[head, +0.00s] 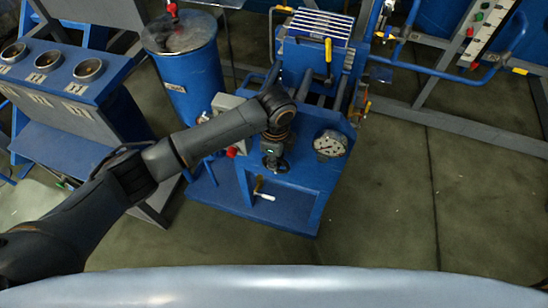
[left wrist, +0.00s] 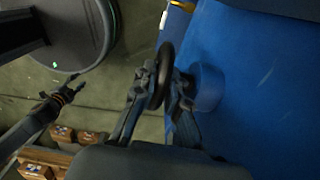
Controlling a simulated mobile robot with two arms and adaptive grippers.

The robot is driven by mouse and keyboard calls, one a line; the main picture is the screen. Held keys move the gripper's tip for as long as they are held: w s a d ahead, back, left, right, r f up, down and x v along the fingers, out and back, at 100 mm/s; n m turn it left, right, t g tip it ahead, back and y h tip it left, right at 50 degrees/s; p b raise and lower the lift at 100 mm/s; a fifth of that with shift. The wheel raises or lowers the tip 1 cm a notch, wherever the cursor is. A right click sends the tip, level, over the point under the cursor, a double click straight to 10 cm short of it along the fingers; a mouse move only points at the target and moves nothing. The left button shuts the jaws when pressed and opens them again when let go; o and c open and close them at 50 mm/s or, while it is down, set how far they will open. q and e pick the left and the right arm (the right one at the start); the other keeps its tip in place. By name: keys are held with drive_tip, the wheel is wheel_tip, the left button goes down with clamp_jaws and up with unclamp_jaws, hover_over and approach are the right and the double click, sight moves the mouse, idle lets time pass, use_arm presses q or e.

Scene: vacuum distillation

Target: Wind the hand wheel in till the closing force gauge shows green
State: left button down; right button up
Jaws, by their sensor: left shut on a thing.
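The closing force gauge (head: 330,145) is a round white dial on the front right of the blue press frame (head: 290,200). Its needle and any green zone are too small to read. The dark hand wheel (left wrist: 163,72) stands out from the blue frame on a short round blue boss (left wrist: 207,87) in the left wrist view. My left gripper (head: 274,163) is at the front of the frame, left of the gauge. Its fingers (left wrist: 161,90) are shut on the wheel's rim, one on each side. In the head view the gripper largely hides the wheel.
A small pale-handled lever (head: 263,190) sits below my left gripper. A blue drum (head: 188,75) stands behind my left arm. A console with round cups (head: 88,68) is at left. Floor right of the frame is clear. My other arm (left wrist: 60,98) shows small in the wrist view.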

use_arm(q)
drive_tip(key=shift+s+d+r+t+y+p, duration=0.1)
drive_tip(key=shift+d+r+t+y+p, duration=0.2)
drive_tip(key=shift+y+p, duration=0.6)
drive_tip(key=shift+f+y+p, duration=0.2)
drive_tip(key=shift+y+p, duration=0.1)
drive_tip(key=shift+f, duration=0.1)
drive_tip(key=c, duration=1.4)
unclamp_jaws()
drive_tip(key=shift+o, duration=0.2)
drive_tip(key=v, duration=1.2)
drive_tip(key=shift+s, duration=0.1)
